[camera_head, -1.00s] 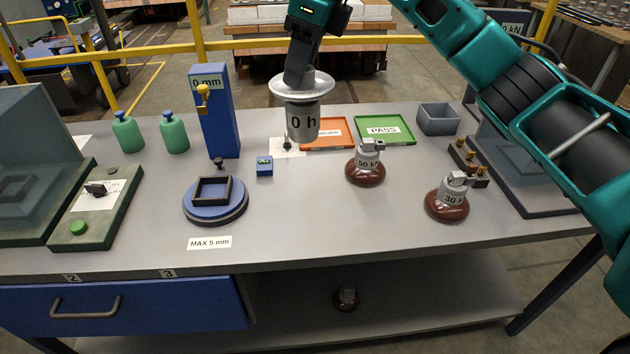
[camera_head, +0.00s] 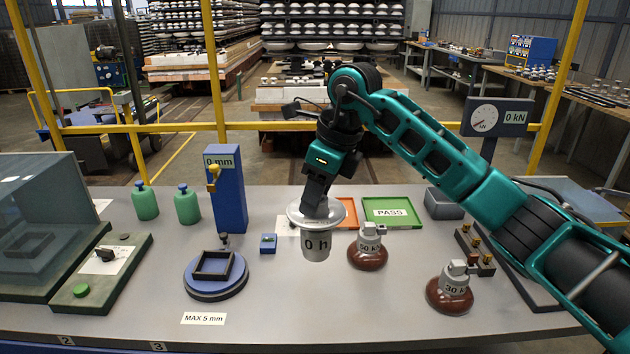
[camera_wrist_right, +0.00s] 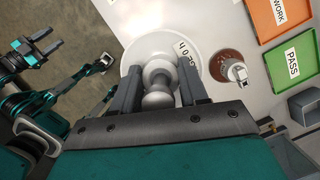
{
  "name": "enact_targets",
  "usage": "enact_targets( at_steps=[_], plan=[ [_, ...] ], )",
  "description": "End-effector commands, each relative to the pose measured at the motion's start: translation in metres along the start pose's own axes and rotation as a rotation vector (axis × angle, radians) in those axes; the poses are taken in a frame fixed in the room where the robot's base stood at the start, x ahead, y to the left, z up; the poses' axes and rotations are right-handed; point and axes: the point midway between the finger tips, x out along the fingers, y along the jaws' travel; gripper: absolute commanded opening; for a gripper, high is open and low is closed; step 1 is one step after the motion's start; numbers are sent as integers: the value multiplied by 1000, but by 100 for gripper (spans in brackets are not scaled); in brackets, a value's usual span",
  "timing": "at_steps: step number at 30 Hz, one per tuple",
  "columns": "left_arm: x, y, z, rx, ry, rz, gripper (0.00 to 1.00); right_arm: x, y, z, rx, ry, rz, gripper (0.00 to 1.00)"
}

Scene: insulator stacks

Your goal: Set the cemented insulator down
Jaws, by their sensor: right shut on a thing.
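My right gripper (camera_wrist_right: 156,92) is shut on the pale knobbed stem above the disc. The insulator is upright over the bench (camera_head: 240,318), left of the 50 kN insulator; I cannot tell whether its cap touches the bench top. In the wrist view its disc (camera_wrist_right: 137,62) spreads beyond the fingers and hides the cap.
Brown-based 50 kN (camera_head: 368,250) and 30 kN (camera_head: 450,291) insulators stand right of it. Behind are an orange tray (camera_head: 347,211) and a green PASS tray (camera_head: 393,211). A small blue block (camera_head: 268,243) and a round blue fixture (camera_head: 215,285) are left. The front middle is clear.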

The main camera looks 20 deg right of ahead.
Motion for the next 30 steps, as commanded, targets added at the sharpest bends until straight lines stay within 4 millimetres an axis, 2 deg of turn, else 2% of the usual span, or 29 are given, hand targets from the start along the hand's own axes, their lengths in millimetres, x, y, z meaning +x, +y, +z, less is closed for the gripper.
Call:
enact_targets(
  at_steps=[6, 12, 20, 30],
  plan=[
    [0, 0, 0, 0, -1, 0, 47, 46, 0, -14, 0, -6, 0, 0],
    [1, -1, -2, 1, 2, -1, 47, 77, 0, -23, -1, -7, -2, 0],
    [2, -1, -4, 2, 6, -1, 47, 90, -1, -26, -2, -8, -3, 0],
    [1, 0, -4, 2, 6, 0, 47, 126, -1, -37, -2, -9, -3, 0]
  ],
)
